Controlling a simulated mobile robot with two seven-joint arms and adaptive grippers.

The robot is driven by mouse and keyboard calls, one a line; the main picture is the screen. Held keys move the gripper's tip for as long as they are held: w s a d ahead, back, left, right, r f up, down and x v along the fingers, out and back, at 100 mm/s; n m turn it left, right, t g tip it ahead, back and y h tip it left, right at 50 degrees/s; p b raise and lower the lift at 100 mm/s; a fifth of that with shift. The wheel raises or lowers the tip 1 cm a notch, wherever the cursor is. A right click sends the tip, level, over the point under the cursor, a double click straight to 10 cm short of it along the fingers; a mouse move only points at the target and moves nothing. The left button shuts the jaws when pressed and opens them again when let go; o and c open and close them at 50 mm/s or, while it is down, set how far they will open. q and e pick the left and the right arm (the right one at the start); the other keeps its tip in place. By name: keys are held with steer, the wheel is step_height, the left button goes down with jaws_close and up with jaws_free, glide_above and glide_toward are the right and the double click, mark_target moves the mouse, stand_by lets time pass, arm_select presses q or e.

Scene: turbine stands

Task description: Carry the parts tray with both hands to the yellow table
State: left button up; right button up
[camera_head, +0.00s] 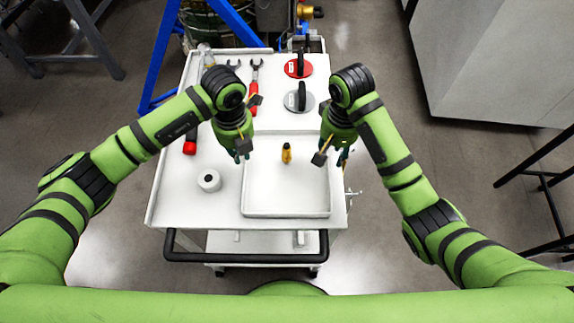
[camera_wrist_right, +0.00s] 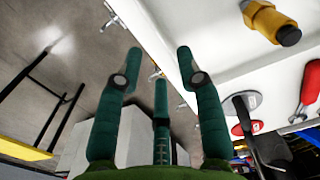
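The parts tray (camera_head: 289,212) is a shallow white tray lying on the right part of a white cart's top. It holds a yellow fitting with a dark end (camera_head: 287,153), which also shows in the right wrist view (camera_wrist_right: 268,20). My left gripper (camera_head: 243,155) points down near the tray's left edge; its finger opening is too small to judge. My right gripper (camera_head: 335,160) is at the tray's right edge. In the right wrist view its fingers (camera_wrist_right: 160,68) are spread with nothing between them, close to the white edge. A yellow tabletop edge (camera_wrist_right: 25,149) shows there at lower left.
The cart (camera_head: 180,205) also carries a white roll (camera_head: 209,180), wrenches (camera_head: 254,80), a red disc (camera_head: 298,66) and a grey disc (camera_head: 299,97) with handles. A black cart handle (camera_head: 245,258) faces me. Dark table legs (camera_head: 548,185) stand right, past open floor.

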arm_select(q)
steer(key=shift+s, duration=0.25)
arm_select(e)
steer(key=shift+s, duration=0.25)
